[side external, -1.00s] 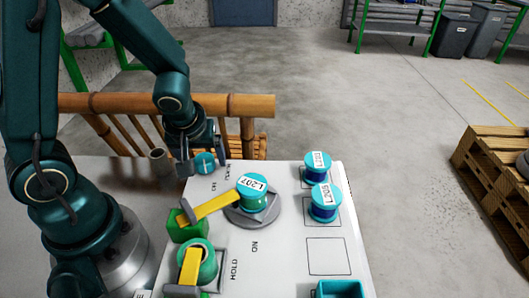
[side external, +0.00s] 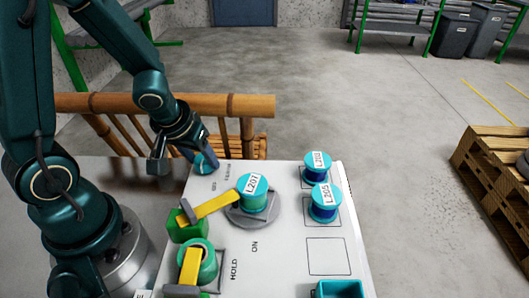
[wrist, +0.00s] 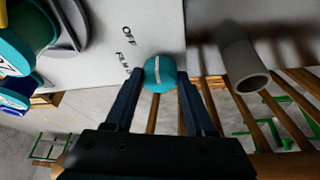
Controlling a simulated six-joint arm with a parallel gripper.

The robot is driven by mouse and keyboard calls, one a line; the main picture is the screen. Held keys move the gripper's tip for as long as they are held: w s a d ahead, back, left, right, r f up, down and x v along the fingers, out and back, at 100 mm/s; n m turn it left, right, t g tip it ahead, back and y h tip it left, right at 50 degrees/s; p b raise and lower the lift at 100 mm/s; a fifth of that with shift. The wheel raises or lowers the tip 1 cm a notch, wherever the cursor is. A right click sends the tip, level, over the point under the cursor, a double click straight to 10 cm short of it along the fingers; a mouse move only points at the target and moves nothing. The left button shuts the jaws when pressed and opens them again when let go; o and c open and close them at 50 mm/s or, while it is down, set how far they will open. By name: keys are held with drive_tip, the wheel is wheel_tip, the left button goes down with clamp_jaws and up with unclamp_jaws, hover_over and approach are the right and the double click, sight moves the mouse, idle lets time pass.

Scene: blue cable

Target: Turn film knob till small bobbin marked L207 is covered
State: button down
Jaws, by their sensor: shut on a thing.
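The film knob (side external: 205,163) is a teal dial with a white line, at the far left corner of the white panel. It also shows in the wrist view (wrist: 160,72), near the printed words OFF and FILM. My gripper (side external: 188,156) is shut on the knob; in the wrist view one finger of my gripper (wrist: 160,78) lies on each side of it. The small teal bobbin marked L207 (side external: 252,203) sits on a grey round plate in the panel's middle. Its white label shows uncovered on top. A yellow strip (side external: 216,206) runs from the green block (side external: 182,230) to its side.
Bobbins marked L202 (side external: 317,168) and L205 (side external: 325,202) stand on the panel's right, above an empty outlined square (side external: 328,257). A green spool (side external: 198,262) with yellow strip stands at the front left. A grey tube (wrist: 243,62) lies beside the knob. A bamboo railing (side external: 235,105) is behind.

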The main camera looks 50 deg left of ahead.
drive_tip(key=shift+s+m, duration=0.1)
drive_tip(key=shift+m, duration=0.3)
drive_tip(key=shift+c, duration=1.2)
unclamp_jaws()
drive_tip(key=shift+v, duration=2.5)
drive_tip(key=shift+a, duration=0.1)
